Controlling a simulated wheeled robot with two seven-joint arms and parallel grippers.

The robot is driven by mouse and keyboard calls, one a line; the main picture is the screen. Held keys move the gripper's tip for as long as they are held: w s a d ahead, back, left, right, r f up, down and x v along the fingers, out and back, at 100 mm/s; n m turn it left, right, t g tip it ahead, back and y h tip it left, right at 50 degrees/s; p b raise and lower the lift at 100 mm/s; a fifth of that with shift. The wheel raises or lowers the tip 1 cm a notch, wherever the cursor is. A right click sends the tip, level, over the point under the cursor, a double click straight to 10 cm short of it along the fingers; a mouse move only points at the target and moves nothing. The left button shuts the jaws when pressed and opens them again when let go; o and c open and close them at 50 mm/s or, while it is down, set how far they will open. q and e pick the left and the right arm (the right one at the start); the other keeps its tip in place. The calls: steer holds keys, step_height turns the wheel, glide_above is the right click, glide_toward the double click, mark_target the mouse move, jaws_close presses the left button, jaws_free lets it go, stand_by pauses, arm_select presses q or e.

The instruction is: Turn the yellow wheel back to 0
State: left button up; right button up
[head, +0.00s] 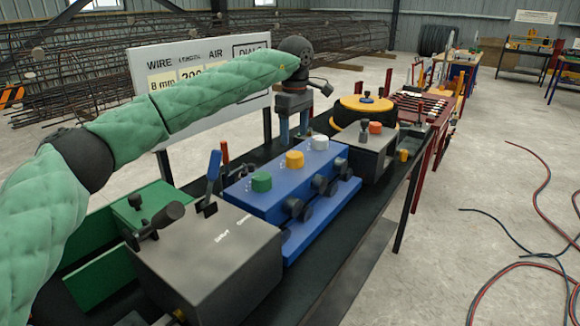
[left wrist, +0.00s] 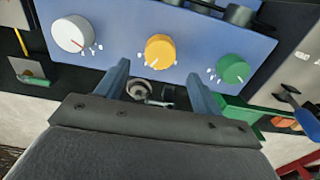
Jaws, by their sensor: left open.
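The yellow wheel (head: 294,159) is a round knob on top of the blue box (head: 262,203), between a green knob (head: 261,182) and a white knob (head: 319,143). In the left wrist view the yellow wheel (left wrist: 160,51) has small white marks beside its lower left edge; I cannot read its setting. My left gripper (head: 294,132) points down behind and above the blue box. In the left wrist view its two fingers (left wrist: 160,82) are apart with nothing between them, on the near side of the yellow wheel and not touching it. My right gripper is not in view.
A grey box (head: 210,262) with a black-handled lever stands in front of the blue box. A large yellow disc (head: 350,104) lies farther back on the bench. A white sign board (head: 145,68) stands behind my left arm. Cables (head: 520,264) lie on the floor at right.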

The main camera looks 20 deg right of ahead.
mark_target(295, 154)
arm_select(q)
step_height(295, 154, down, 7)
steer(key=shift+r+p, duration=0.15)
steer(key=shift+p, duration=0.3)
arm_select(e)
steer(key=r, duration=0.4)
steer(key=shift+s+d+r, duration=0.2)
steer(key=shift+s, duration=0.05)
arm_select(q)
steer(key=c, duration=1)
